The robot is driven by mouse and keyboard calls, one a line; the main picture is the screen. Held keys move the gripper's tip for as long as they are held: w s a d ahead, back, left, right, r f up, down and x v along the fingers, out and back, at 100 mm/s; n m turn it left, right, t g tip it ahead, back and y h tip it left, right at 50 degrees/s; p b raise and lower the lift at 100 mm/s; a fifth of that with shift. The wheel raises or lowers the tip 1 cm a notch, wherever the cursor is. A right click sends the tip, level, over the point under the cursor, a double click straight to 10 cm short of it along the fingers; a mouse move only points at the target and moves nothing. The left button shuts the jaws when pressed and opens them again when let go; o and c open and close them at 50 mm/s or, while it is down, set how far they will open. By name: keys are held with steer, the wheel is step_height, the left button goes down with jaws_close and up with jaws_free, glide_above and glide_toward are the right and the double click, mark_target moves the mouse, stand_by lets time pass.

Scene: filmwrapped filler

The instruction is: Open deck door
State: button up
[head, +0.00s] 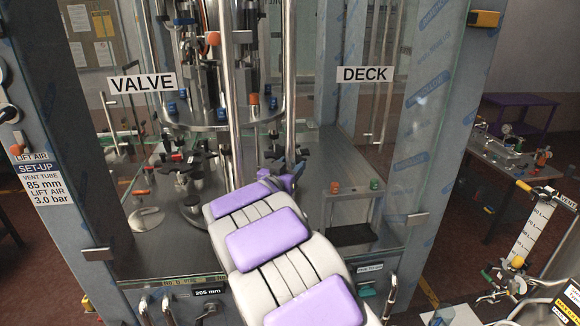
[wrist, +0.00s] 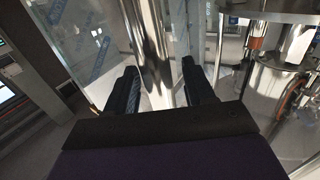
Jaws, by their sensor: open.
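The deck door is a clear glass panel (head: 350,120) on the right half of the machine front, with a DECK label (head: 365,74) on it. It looks shut. A clear panel with a VALVE label (head: 142,83) is to its left. My arm reaches forward to the middle of the front, and its own links partly hide my gripper in the head view. In the wrist view my gripper (wrist: 158,88) is open, its two dark fingers either side of a vertical chrome bar (wrist: 147,35). I cannot tell whether the bar is between the fingers or just beyond them.
Behind the glass are a round filler platform (head: 220,122) and a small metal stand (head: 352,200). Film-wrapped posts (head: 440,100) frame the front. A side table (head: 540,175) is at the right. A measuring scale (head: 530,225) stands at the front right.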

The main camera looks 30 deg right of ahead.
jaws_close()
stand_by(0.6)
